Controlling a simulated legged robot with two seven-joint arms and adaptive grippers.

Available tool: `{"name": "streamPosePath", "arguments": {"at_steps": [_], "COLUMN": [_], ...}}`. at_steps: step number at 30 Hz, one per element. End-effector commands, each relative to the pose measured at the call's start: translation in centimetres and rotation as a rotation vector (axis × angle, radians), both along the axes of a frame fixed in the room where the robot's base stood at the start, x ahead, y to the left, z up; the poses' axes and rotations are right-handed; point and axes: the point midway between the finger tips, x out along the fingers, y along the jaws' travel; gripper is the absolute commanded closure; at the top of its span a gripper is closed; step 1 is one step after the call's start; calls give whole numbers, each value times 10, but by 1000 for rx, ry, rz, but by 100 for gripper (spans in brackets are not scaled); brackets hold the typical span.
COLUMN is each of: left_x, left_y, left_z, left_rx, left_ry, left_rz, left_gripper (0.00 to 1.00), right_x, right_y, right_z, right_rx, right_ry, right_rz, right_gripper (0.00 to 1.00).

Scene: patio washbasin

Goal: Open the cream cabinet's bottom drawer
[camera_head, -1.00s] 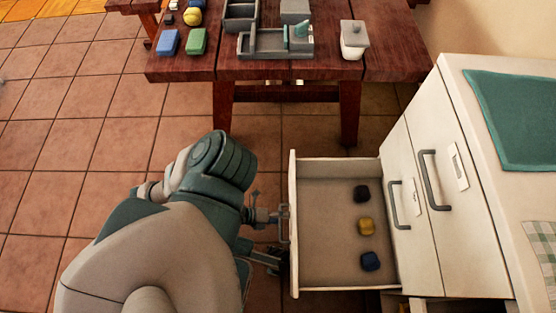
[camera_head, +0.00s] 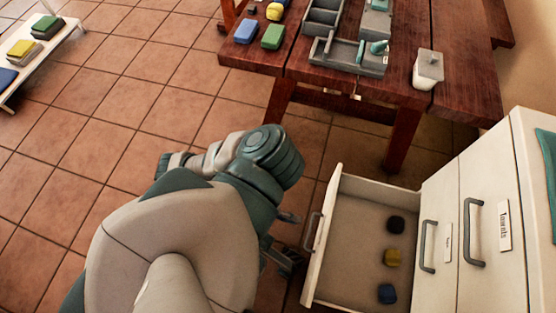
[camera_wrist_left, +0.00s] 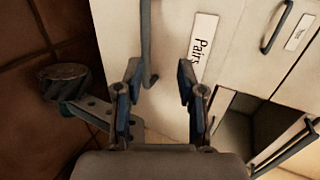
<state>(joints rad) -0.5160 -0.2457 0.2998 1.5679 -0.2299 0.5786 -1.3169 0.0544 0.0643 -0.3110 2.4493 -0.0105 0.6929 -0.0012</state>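The cream cabinet (camera_head: 500,265) stands at the right in the head view. A low drawer (camera_head: 352,215) is pulled out from it, with two dark blocks and a yellow one inside. Its grey handle (camera_head: 313,232) faces my left gripper (camera_head: 287,240). The gripper is just left of the handle, apart from it, with fingers spread. In the left wrist view my gripper (camera_wrist_left: 158,80) is open and empty. A grey handle (camera_wrist_left: 147,45) shows beyond its left finger, beside a label reading "Pairs" (camera_wrist_left: 203,47). My right gripper is out of view.
Two upper drawer fronts with grey handles (camera_head: 428,247) are shut. A dark red wooden table (camera_head: 465,70) with trays and a lidded jar (camera_head: 428,70) stands behind the drawer. A white rack (camera_head: 45,60) is far left. Tiled floor (camera_head: 100,150) is clear on the left.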

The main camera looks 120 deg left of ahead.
Motion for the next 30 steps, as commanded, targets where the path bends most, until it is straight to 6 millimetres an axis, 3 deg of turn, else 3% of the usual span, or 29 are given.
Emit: {"name": "streamPosePath", "arguments": {"at_steps": [30], "left_x": [-76], "left_y": [-19], "left_z": [15], "left_rx": [-1], "left_ry": [5], "left_rz": [1], "left_gripper": [61], "right_x": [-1], "right_y": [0], "right_z": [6], "right_rx": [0], "right_ry": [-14], "right_rz": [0], "right_gripper": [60]}}
